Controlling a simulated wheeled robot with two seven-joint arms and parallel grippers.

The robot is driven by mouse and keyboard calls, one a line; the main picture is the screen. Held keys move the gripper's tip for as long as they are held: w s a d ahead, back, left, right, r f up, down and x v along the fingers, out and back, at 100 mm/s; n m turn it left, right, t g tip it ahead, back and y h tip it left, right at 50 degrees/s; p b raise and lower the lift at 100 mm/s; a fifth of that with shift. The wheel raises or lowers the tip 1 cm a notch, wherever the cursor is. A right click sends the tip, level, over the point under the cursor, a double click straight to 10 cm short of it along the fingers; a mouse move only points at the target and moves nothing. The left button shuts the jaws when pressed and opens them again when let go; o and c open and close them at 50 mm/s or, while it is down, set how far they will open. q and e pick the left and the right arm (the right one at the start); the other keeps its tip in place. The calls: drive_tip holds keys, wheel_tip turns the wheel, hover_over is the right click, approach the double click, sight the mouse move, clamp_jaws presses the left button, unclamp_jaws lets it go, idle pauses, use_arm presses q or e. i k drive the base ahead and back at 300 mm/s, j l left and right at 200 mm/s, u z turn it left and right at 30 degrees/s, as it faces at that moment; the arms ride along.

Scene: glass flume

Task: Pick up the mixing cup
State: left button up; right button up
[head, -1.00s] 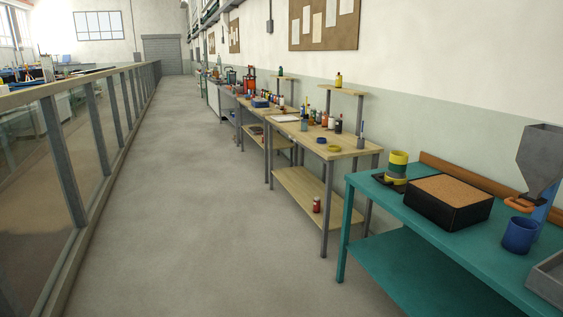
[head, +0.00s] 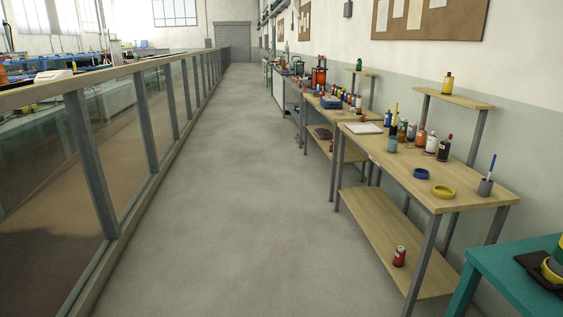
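I cannot tell for sure which thing is the mixing cup. A small grey cup (head: 485,187) with a blue-handled tool standing in it is at the right end of the near wooden workbench (head: 455,200). A small grey-blue container (head: 392,144) stands further back on the same bench, too small to identify. A blue shallow ring or dish (head: 421,174) and a yellow one (head: 443,192) lie between them. Neither of my grippers is in view.
A teal table (head: 490,275) cuts in at the lower right, with a yellow item (head: 551,270) on a black tray. A red can (head: 399,256) stands on the wooden bench's lower shelf. A glass-panelled railing (head: 150,130) runs along the left. The aisle floor (head: 240,200) is clear.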

sight(392, 144)
drive_tip(key=i, duration=0.55)
drive_tip(key=i+j+z, duration=0.15)
drive_tip(key=i, duration=1)
drive_tip(key=i+j+z, duration=0.15)
drive_tip(key=i, duration=0.45)
drive_tip(key=i+l+z, duration=0.25)
drive_tip(key=i+z, duration=0.55)
drive_tip(key=i, duration=0.15)
drive_tip(key=i+z, duration=0.4)
drive_tip(key=i+j+z, duration=0.4)
drive_tip(key=i, duration=0.15)
drive_tip(key=l, duration=0.1)
